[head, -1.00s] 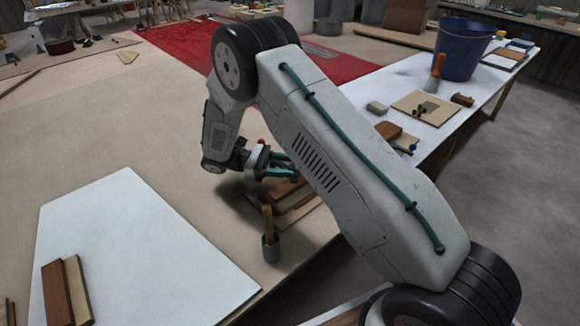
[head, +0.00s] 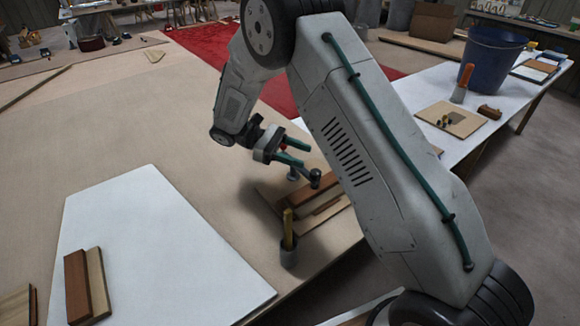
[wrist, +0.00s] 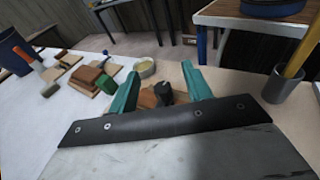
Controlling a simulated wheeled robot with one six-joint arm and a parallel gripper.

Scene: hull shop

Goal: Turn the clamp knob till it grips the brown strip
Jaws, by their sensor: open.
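The clamp's dark knob (head: 315,178) shows in the head view just in front of my fingertips, above a small stack of boards. The brown strip (head: 310,195) appears to lie on that stack; the clamp's jaw and its contact with the strip are too small to tell. My gripper (head: 304,155) is open, with its teal fingers pointing toward the knob. In the wrist view the knob (wrist: 164,92) shows between the two fingers of my gripper (wrist: 162,72), with space on both sides. A bit of brown wood (wrist: 147,98) shows beside it, partly hidden by the gripper body.
A grey cup (head: 288,252) with a yellow-handled tool stands close to the stack, near the table edge. A white sheet (head: 150,250) lies at left with wooden strips (head: 88,285) on it. A blue bucket (head: 492,60) stands on the white bench at right.

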